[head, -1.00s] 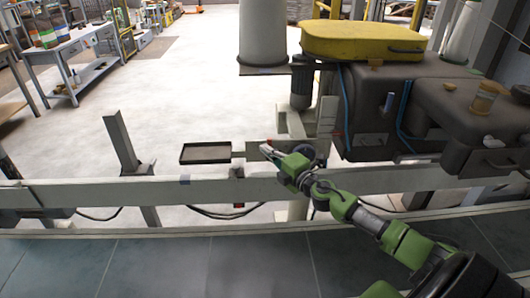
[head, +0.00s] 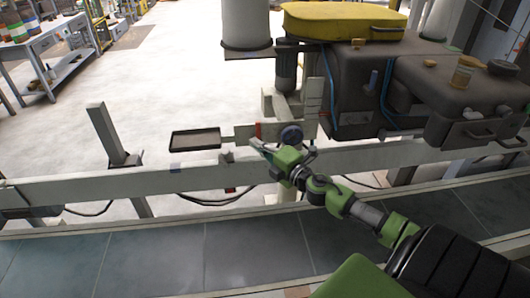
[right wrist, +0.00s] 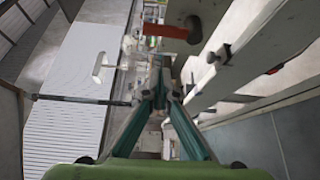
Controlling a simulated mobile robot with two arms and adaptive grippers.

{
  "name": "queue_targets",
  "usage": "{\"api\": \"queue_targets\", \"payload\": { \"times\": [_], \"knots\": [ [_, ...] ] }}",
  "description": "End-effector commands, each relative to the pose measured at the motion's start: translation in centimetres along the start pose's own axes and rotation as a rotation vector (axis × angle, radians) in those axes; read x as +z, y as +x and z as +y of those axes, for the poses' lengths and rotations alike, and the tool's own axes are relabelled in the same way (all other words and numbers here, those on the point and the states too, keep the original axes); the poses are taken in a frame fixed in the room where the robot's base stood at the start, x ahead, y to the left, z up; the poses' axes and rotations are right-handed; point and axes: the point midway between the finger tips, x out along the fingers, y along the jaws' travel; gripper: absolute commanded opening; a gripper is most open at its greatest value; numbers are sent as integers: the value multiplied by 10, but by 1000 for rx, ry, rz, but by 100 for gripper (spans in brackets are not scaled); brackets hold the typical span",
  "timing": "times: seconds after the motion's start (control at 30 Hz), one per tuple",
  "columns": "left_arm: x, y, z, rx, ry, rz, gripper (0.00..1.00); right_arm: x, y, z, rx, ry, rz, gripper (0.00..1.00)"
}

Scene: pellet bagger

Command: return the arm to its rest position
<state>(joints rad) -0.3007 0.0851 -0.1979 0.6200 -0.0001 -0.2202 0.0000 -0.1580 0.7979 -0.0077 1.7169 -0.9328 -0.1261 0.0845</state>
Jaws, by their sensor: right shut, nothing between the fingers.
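My right arm comes in from the lower right of the head view, green and dark. Its gripper (head: 262,150) is near the beige rail, just below and left of a round dark knob (head: 291,135) on the machine. In the right wrist view the two teal fingers (right wrist: 158,85) come together at their tips, with nothing held between them. My left gripper does not show in the head view.
A beige rail (head: 100,185) runs across in front of the machine. A dark tray (head: 195,139) sticks out beside the gripper. A dark machine body with a yellow lid (head: 340,20) stands behind it. A grey tiled strip (head: 160,255) lies in the foreground.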

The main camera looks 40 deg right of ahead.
Motion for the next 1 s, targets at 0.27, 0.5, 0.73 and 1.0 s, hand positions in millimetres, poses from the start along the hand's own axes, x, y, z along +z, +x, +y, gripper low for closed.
{"api": "queue_targets", "payload": {
  "times": [0.27, 0.5, 0.73, 1.0],
  "knots": [
    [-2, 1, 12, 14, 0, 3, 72, -2, -35, -3, -1, 3, 2, 0],
    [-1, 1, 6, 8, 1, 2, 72, -2, -44, -2, 1, 1, 2, 0],
    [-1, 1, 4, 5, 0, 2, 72, -4, -47, -5, 1, 47, -25, 0],
    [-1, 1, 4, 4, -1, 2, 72, -29, -104, -64, -129, 551, -361, 0]
  ]
}}
